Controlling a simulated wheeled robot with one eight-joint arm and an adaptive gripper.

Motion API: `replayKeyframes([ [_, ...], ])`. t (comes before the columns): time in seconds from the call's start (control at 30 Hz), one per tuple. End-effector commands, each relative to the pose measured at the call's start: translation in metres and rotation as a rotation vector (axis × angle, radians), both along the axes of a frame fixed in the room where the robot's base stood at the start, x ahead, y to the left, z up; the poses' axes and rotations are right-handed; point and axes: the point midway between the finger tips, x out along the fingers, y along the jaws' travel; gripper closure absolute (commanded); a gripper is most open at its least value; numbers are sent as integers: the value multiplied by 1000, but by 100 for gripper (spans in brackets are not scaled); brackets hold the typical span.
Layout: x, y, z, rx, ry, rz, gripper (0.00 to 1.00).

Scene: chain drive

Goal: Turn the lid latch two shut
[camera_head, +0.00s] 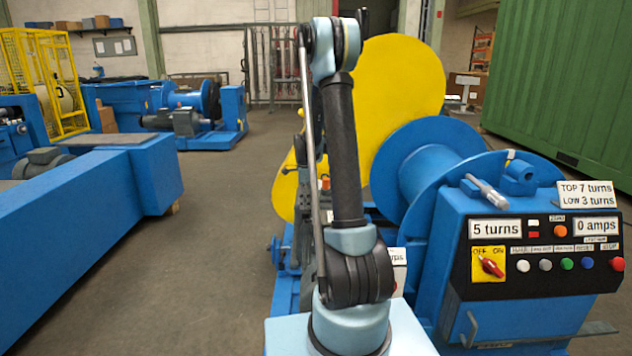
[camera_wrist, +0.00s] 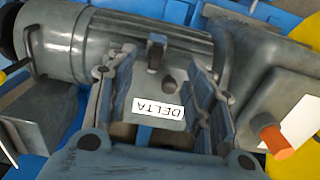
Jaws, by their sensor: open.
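In the wrist view a grey terminal-box lid (camera_wrist: 172,122) on a grey motor (camera_wrist: 60,38) carries a white DELTA label (camera_wrist: 159,110), upside down in the picture. A small dark tab (camera_wrist: 156,52) stands at the lid's far edge; it may be a lid latch, but I cannot tell which one or whether it is turned shut. My gripper (camera_wrist: 162,78) is open, with one finger on each side of the label and the tab apart from both fingers. The fingers and my wrist hide parts of the lid's sides and near edge. In the head view my arm hides my gripper.
An orange-tipped part (camera_wrist: 272,138) stands to the right of my gripper in the wrist view. In the head view a blue control desk (camera_head: 540,255) and a blue drum (camera_head: 435,175) stand right. A long blue beam (camera_head: 80,215) lies left, with open floor (camera_head: 225,200) between.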

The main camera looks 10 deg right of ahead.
Motion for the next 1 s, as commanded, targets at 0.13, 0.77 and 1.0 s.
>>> replayKeyframes([
  [0.13,0,0,25,0,0,1,52],
  [0.77,0,0,126,0,0,2,52],
  [1.0,-27,0,143,-1,-10,98,52],
])
